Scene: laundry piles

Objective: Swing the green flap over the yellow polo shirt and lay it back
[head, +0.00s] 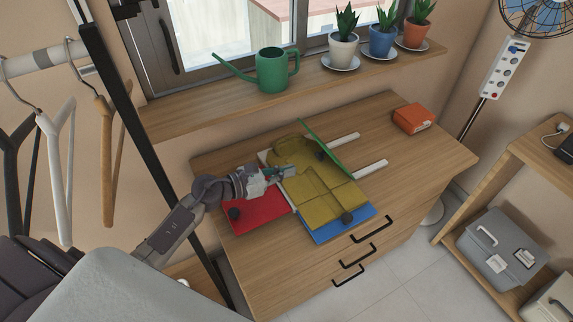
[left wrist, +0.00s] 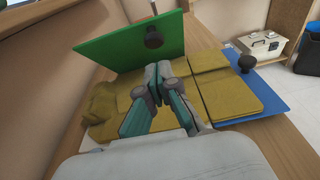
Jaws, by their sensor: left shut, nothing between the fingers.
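The green flap (head: 328,150) of the folding board stands raised at a steep angle beside the yellow polo shirt (head: 322,205). In the left wrist view the green flap (left wrist: 115,45) shows its broad face with a black knob. The polo shirt (left wrist: 228,95) lies partly folded on the board, its left end bunched. My left gripper (head: 291,172) is shut and empty, above the shirt on the near side of the flap. In the left wrist view its fingertips (left wrist: 158,82) show in front of the flap; I cannot tell whether they touch it. My right gripper is out of view.
The red flap (head: 258,208) and blue flap (head: 345,225) lie flat, each with a black knob. An orange box (head: 414,118) stands on the right of the wooden dresser top (head: 430,150). A shelf behind holds a green watering can (head: 272,72) and potted plants.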

